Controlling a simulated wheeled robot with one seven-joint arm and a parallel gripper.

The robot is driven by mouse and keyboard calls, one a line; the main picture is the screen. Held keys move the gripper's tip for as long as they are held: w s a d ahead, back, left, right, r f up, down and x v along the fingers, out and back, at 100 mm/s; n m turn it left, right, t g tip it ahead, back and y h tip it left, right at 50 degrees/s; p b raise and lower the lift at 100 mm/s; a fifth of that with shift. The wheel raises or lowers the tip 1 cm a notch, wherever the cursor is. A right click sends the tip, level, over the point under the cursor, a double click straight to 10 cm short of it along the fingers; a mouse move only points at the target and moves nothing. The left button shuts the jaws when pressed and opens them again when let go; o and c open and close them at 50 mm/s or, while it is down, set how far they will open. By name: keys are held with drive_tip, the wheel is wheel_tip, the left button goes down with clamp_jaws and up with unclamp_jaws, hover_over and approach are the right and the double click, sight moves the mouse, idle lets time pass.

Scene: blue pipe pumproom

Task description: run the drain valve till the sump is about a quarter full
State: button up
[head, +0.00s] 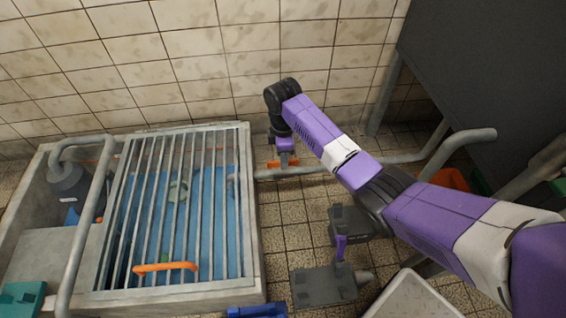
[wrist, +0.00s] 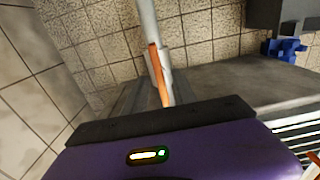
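The drain valve's orange lever (head: 283,163) sits on a pale pipe (head: 330,168) that runs right from the sump at floor level. In the wrist view the orange lever (wrist: 158,72) lies along the pipe, just beyond my gripper's dark front edge. My gripper (head: 285,150) points down right at the lever; I cannot tell whether it touches it. Its fingers are too small or hidden to show open or shut. The sump (head: 251,215) is a concrete basin under a barred grate, with a blue surface below. Its depth is hard to judge.
An orange handle (head: 165,267) is on the grate. A bent grey pipe (head: 84,230) and a grey pump-like body (head: 70,185) stand at the left. Dark blocks (head: 322,285) and a pale bin (head: 415,298) occupy the floor at right. A tiled wall is close behind.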

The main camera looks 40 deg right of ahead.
drive_tip(key=shift+f, duration=0.7)
clamp_jaws()
